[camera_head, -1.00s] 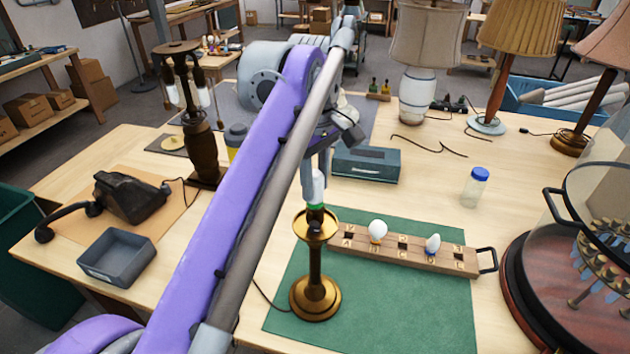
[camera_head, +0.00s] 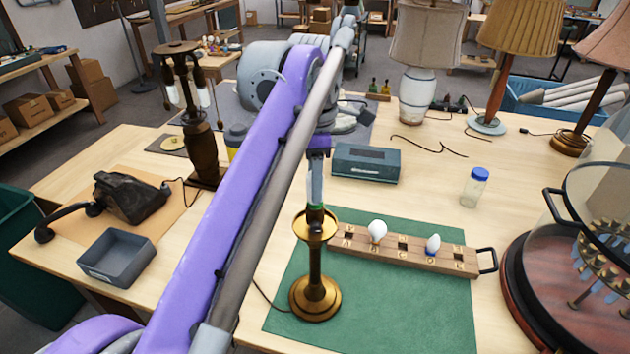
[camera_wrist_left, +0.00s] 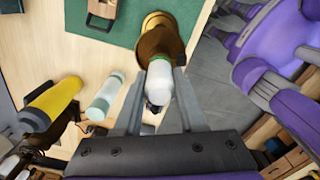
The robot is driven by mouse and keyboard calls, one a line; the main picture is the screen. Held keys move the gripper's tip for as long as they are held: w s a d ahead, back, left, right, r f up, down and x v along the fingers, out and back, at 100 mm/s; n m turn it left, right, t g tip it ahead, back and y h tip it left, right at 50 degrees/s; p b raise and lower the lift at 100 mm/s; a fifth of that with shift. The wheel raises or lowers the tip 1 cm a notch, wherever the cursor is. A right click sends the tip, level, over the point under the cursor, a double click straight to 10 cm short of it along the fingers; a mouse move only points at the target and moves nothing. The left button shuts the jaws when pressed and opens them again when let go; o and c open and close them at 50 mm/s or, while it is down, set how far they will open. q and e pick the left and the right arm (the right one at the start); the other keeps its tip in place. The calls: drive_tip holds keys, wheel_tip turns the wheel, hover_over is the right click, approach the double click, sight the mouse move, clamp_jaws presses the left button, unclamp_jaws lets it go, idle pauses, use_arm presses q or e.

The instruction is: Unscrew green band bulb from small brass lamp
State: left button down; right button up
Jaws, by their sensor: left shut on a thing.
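The small brass lamp (camera_head: 315,295) stands upright on the green mat (camera_head: 400,315) in the head view. The green band bulb (camera_wrist_left: 158,83) sits at the top of the lamp, its white glass between my left gripper's fingers in the left wrist view and its green band towards the lamp. My left gripper (camera_head: 315,185) is shut on the bulb from above. In the wrist view its fingers (camera_wrist_left: 160,100) lie on both sides of the glass. The bulb's lower end is at the lamp's socket; I cannot tell how far it is screwed in. My right gripper is not in view.
A wooden bulb rack (camera_head: 405,253) holding two white bulbs lies on the mat's right side. A glass jar with blue lid (camera_head: 474,187), a dark green box (camera_head: 366,163) and a glass dome (camera_head: 595,220) stand around. A grey tray (camera_head: 117,257) is at left.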

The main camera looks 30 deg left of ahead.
use_arm(q)
drive_tip(key=n, duration=0.5)
drive_tip(key=shift+c, duration=2.1)
unclamp_jaws()
